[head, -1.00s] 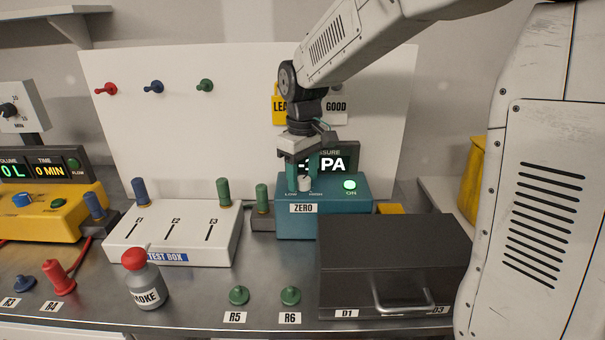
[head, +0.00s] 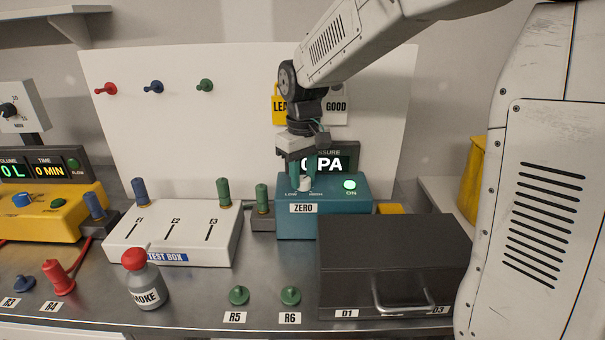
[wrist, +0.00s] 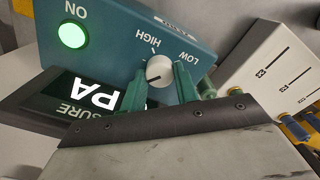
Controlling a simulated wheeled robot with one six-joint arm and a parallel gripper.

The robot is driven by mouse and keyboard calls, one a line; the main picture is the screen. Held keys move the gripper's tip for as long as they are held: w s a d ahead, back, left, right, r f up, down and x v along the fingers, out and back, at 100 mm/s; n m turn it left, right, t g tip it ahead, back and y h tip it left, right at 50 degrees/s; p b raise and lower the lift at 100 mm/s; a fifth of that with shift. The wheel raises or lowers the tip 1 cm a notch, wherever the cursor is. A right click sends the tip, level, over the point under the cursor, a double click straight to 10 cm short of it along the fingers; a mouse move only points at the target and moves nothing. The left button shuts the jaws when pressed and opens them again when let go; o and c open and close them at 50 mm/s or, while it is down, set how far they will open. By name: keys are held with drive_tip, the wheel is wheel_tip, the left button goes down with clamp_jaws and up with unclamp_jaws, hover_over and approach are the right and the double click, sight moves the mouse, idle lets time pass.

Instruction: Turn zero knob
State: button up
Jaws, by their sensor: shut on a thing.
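The zero knob (head: 304,184) is a small white dial on top of the teal pressure meter (head: 345,220), above the ZERO label. In the wrist view the knob (wrist: 160,71) shows a dark pointer mark, with LOW and HIGH printed beside it. My gripper (head: 303,178) points down at it, and its green fingers (wrist: 158,88) stand on either side of the knob, shut on it. The meter's display (head: 325,164) reads what looks like 0 PA, its first part partly hidden by my gripper. A green ON light (head: 350,185) glows to the right.
A white test box (head: 170,248) with green and blue plugs stands to the left. A dark drawer box (head: 390,255) stands in front right of the meter. A smoke bottle (head: 146,280) and green plugs (head: 239,296) are on the front of the bench.

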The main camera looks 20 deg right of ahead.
sight(303, 178)
drive_tip(key=o, duration=1)
drive_tip(key=shift+c, duration=0.2)
wheel_tip(303, 178, up, 8)
drive_tip(key=shift+f, duration=0.1)
drive_tip(key=shift+s+d+f+m+g, duration=0.1)
drive_tip(key=shift+s+f+m+g, duration=0.2)
drive_tip(key=shift+s+f, duration=0.85)
drive_tip(key=s+m, duration=0.1)
drive_tip(key=s, duration=0.7)
drive_tip(key=s+d+f+t, duration=0.1)
drive_tip(key=s, duration=0.8)
drive_tip(key=s+d+f+m, duration=0.1)
drive_tip(key=s, duration=0.7)
drive_tip(key=shift+s+d+m, duration=0.2)
drive_tip(key=shift+s+m, duration=0.1)
drive_tip(key=shift+s, duration=0.05)
drive_tip(key=shift+s+r+t, duration=0.1)
drive_tip(key=shift+s+t, duration=0.1)
drive_tip(key=shift+t, duration=0.2)
drive_tip(key=shift+r, duration=0.2)
